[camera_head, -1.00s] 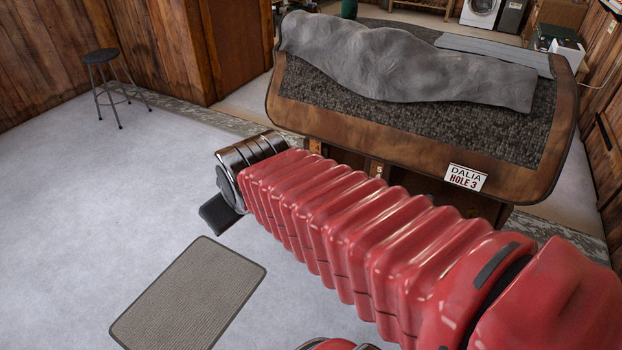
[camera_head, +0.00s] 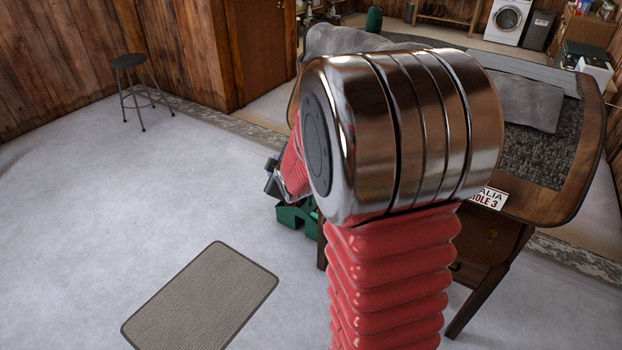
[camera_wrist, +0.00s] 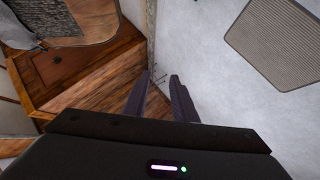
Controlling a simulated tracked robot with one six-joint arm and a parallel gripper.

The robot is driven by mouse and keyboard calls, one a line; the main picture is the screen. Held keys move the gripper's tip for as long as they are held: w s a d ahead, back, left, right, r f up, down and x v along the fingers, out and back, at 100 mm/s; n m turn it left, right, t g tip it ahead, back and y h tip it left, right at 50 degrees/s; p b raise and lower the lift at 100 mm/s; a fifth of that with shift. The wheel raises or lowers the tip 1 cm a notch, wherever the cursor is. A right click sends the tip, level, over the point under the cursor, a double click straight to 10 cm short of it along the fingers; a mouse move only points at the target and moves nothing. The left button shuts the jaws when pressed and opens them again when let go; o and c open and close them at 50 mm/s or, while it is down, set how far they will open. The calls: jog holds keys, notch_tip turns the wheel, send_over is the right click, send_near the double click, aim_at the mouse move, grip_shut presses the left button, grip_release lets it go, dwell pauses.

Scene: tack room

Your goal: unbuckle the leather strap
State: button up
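I cannot make out a leather strap or a buckle in either view. My gripper (camera_wrist: 160,77) shows in the wrist view as two dark fingers with a clear gap between them; it is open, and I see nothing held. In the head view my raised arm, with its large chrome joint, hides the middle of the brown-edged table (camera_head: 567,208) and most of what is below it. A grey cloth (camera_head: 345,40) lies on the table's dark, rough top.
A green object (camera_head: 291,216) stands low beside my arm, partly hidden. A ribbed mat (camera_head: 200,300) lies on the pale floor, and a stool (camera_head: 130,62) stands far left. A sign (camera_head: 489,198) hangs on the table's edge. The left floor is mostly clear.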

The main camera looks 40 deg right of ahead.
jog(key=w+d+f+n+t+h, duration=0.1)
jog(key=w+d+f+n+t, duration=0.2)
jog(key=d+f, duration=0.95)
jog(key=s+d+f+n+t+h, duration=0.1)
jog(key=s+d+f+n, duration=0.1)
jog(key=s+f, duration=0.4)
jog(key=s+d+f+n+t+h, duration=0.2)
jog(key=s+d+f, duration=0.1)
jog(key=s+f, duration=0.3)
jog(key=shift+f+t+h, duration=0.3)
jog(key=shift+f, duration=0.25)
jog(key=shift+w, duration=0.15)
jog(key=x, duration=1.3)
jog(key=shift+w+d, duration=0.15)
jog(key=shift+w, duration=0.15)
jog(key=shift+c, duration=0.6)
